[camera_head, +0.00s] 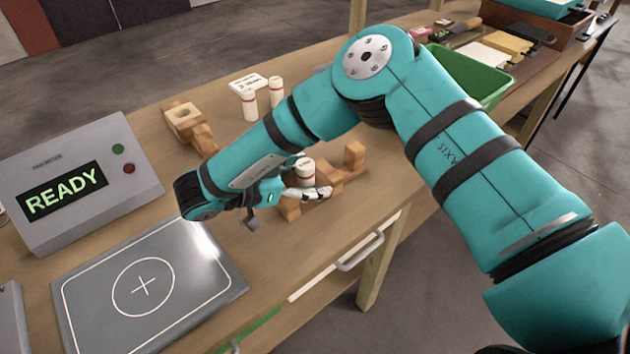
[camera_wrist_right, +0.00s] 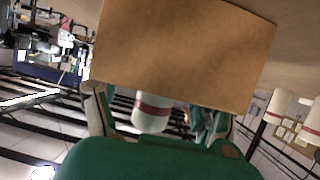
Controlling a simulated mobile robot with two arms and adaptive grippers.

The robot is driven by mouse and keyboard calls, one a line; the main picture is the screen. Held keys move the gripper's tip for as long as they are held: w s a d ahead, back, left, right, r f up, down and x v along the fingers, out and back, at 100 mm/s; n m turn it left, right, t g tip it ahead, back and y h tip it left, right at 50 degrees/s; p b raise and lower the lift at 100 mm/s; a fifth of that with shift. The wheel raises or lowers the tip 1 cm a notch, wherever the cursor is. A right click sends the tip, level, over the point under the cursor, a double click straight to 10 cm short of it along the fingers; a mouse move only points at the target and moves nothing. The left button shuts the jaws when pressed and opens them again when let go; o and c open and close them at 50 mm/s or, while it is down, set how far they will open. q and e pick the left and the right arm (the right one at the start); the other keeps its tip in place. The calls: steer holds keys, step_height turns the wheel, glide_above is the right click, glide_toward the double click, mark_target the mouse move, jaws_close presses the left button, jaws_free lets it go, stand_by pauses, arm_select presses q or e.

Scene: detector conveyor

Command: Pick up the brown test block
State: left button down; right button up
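A plain brown block (camera_wrist_right: 185,50) fills the upper middle of the right wrist view, close to the camera, covering parts of my fingers. In the head view, brown wooden pieces (camera_head: 343,181) lie on the bench beside and under my right gripper (camera_head: 316,193); I cannot tell which is the block seen up close. My right gripper, also in the wrist view (camera_wrist_right: 160,118), has its fingers spread apart, with no firm hold visible. A white bottle with a red band (camera_head: 305,172) stands just behind the fingers. My left gripper is not in view.
A grey READY console (camera_head: 80,180) and a flat plate with a cross (camera_head: 170,262) stand left. Another wooden piece (camera_head: 190,128) and more banded bottles (camera_head: 249,103) are farther back. A green bin (camera_head: 478,75) sits behind my right arm. A drawer handle (camera_head: 360,250) juts from the front.

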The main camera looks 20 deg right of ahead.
mark_target(297, 167)
steer(key=c, duration=0.6)
steer(key=shift+r+p, duration=1.15)
steer(key=shift+r, duration=0.45)
steer(key=s+d+p, duration=0.1)
steer(key=s, duration=0.1)
steer(key=s+r+p, duration=0.1)
steer(key=p, duration=0.1)
steer(key=s+d+p, duration=0.1)
steer(key=s, duration=0.1)
steer(key=shift+s+d+r, duration=0.2)
steer(key=shift+s+d, duration=0.1)
steer(key=shift+s, duration=0.05)
steer(key=s+d+p, duration=0.3)
steer(key=s+d, duration=0.1)
steer(key=s, duration=0.5)
steer(key=shift+r, duration=0.15)
